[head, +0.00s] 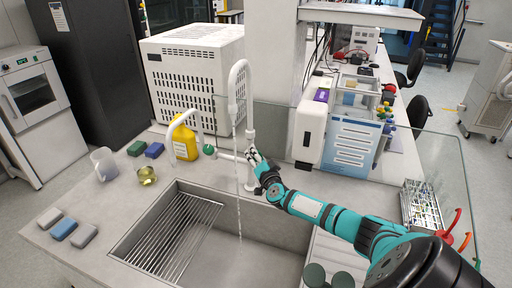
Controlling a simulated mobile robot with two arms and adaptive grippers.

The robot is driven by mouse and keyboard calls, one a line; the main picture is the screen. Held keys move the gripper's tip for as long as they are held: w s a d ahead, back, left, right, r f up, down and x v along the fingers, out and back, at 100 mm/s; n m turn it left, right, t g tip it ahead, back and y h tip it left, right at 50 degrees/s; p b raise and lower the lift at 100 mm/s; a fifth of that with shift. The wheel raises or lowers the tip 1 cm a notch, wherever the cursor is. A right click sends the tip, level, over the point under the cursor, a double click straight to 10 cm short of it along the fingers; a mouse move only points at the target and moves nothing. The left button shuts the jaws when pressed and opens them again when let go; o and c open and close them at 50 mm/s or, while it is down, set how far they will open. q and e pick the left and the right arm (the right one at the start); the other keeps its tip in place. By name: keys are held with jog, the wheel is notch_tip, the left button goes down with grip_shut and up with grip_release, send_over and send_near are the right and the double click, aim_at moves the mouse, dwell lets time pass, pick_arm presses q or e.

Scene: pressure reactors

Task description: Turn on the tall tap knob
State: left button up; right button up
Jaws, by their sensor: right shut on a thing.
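The tall tap (249,100) is a white gooseneck standing at the back rim of the sink (270,225). A thin stream of water (237,160) runs from its spout down into the sink. My right gripper (252,157) reaches in from the right and is shut at the lower part of the tall tap, on its knob. The fingers hide most of the knob. My left gripper is not in view.
A shorter white tap (178,124) with a green knob (208,149) stands left of the tall one. A yellow bottle (184,142), sponges (64,229), a clear beaker (103,164) and a small glass dish (147,175) sit on the counter. A glass panel (430,150) stands behind my arm.

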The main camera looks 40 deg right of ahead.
jog(key=shift+r+n+p, duration=0.15)
jog(key=shift+n+p, duration=0.65)
jog(key=shift+p, duration=0.15)
jog(key=shift+n+p, duration=0.6)
jog(key=shift+n, duration=0.3)
jog(key=shift+a+n+p, duration=0.1)
jog(key=shift+n+p, duration=0.25)
jog(key=shift+n, duration=0.45)
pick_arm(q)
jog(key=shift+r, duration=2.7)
pick_arm(e)
jog(key=shift+f+n, duration=0.2)
jog(key=shift+n, duration=1)
jog(key=o, duration=1.2)
jog(key=shift+r, duration=0.1)
